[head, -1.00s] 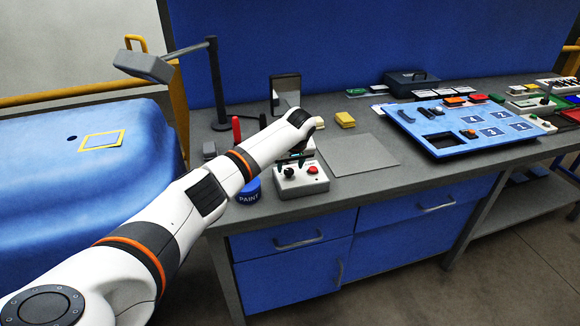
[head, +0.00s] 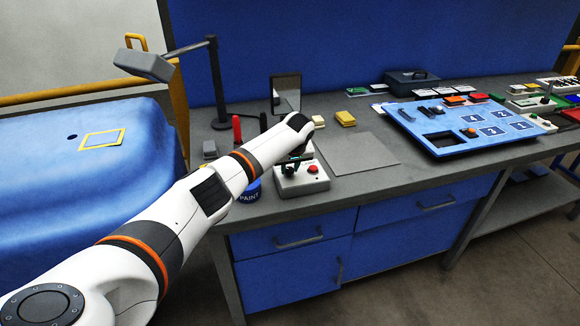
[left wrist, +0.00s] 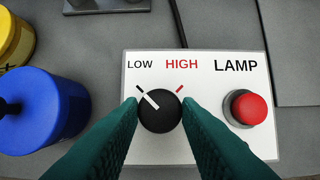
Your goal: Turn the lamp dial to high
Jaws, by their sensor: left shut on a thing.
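The lamp control box (head: 303,185) is white and sits near the front edge of the bench. In the left wrist view its black dial (left wrist: 160,119) has a white pointer aimed up and left, at the LOW tick. The HIGH tick is up and right of the dial. A red button (left wrist: 248,108) is to the dial's right, under the word LAMP. My left gripper (left wrist: 160,112) is shut on the dial, one green finger on each side. In the head view the gripper (head: 290,167) comes down on the box from above. My right gripper is not in view.
A blue paint can (head: 248,192) stands just left of the box. A lamp on a dark post (head: 217,85) stands behind. A yellow block (head: 345,118) and a flat grey plate (head: 359,153) lie right of the arm. A blue numbered board (head: 465,149) is further right.

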